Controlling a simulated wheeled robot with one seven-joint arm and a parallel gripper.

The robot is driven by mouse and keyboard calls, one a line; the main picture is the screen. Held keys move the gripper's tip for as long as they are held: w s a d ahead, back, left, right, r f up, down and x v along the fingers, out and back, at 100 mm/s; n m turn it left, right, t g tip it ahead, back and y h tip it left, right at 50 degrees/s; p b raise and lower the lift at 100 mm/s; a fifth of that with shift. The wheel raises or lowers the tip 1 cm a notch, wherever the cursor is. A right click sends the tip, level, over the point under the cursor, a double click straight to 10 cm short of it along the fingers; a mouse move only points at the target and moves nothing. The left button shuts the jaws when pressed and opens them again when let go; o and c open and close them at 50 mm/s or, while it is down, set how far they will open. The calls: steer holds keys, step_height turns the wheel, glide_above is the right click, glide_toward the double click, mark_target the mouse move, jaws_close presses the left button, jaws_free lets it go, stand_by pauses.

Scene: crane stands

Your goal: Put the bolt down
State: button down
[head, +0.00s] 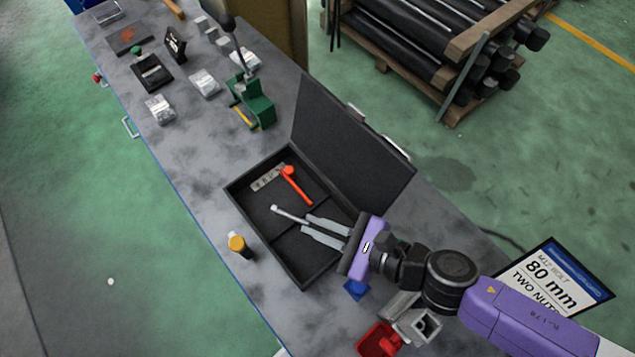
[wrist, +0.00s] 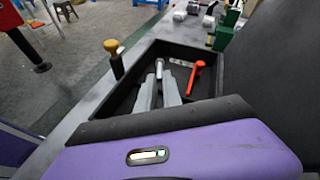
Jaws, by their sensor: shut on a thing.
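My gripper (head: 318,232) is over the open black case (head: 262,226) on the bench, with its two grey fingers shut on a silver bolt (head: 286,212). The bolt sticks out beyond the fingertips, its thicker end pointing away from my gripper. In the wrist view the bolt (wrist: 159,68) shows between the tips of my gripper (wrist: 161,84), over the case interior. I cannot tell whether the bolt touches the case floor. The fingers hide part of the bolt and case.
A red-orange tool (head: 296,184) and a grey metal strip (head: 267,180) lie in the case's far compartment. The raised lid (head: 350,150) stands on the right. A yellow-topped post (head: 238,244) stands left of the case. A green vise-like device (head: 258,108) is beyond.

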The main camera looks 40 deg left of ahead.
steer(key=shift+s+f+p, duration=0.1)
steer(key=shift+f+p, duration=0.2)
steer(key=shift+f, duration=2)
steer(key=shift+f, duration=0.1)
steer(key=c, duration=1.9)
jaws_free()
steer(key=shift+o, duration=0.6)
steer(key=b+v, duration=0.2)
steer(key=v, duration=0.4)
steer(key=shift+d, duration=0.1)
steer(key=shift+d+r, duration=0.35)
steer(key=shift+d, duration=0.2)
